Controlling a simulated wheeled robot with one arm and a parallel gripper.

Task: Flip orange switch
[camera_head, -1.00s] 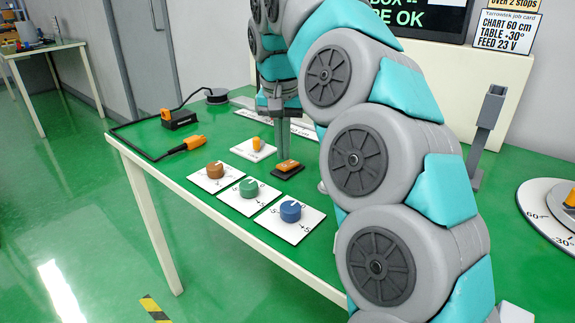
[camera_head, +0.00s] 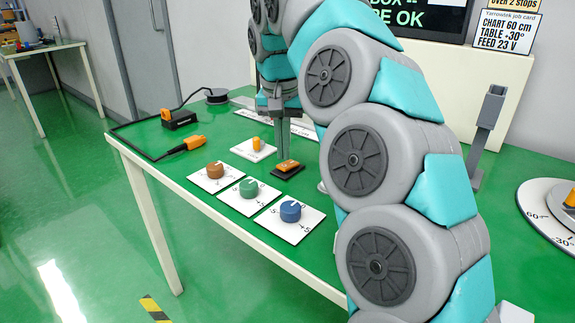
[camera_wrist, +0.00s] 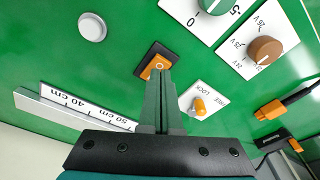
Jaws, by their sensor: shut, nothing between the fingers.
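The orange switch (camera_head: 288,165) is an orange rocker in a black base on the green table. In the wrist view its rocker (camera_wrist: 150,69) bears a round mark, and the fingertips cover part of its near side. My gripper (camera_head: 278,152) is shut and empty, with its fingers pointing down just behind the switch in the head view. In the wrist view my gripper (camera_wrist: 159,75) has its tips overlapping the switch; I cannot tell whether they touch it.
A white plate with an orange lever (camera_wrist: 199,106), marked FREE and LOCK, lies close beside the switch. Brown (camera_head: 215,170), green (camera_head: 249,187) and blue (camera_head: 290,211) dials stand in front. A ruler strip (camera_wrist: 85,106) and a round white button (camera_wrist: 92,27) are nearby. An orange plug (camera_head: 190,144) lies left.

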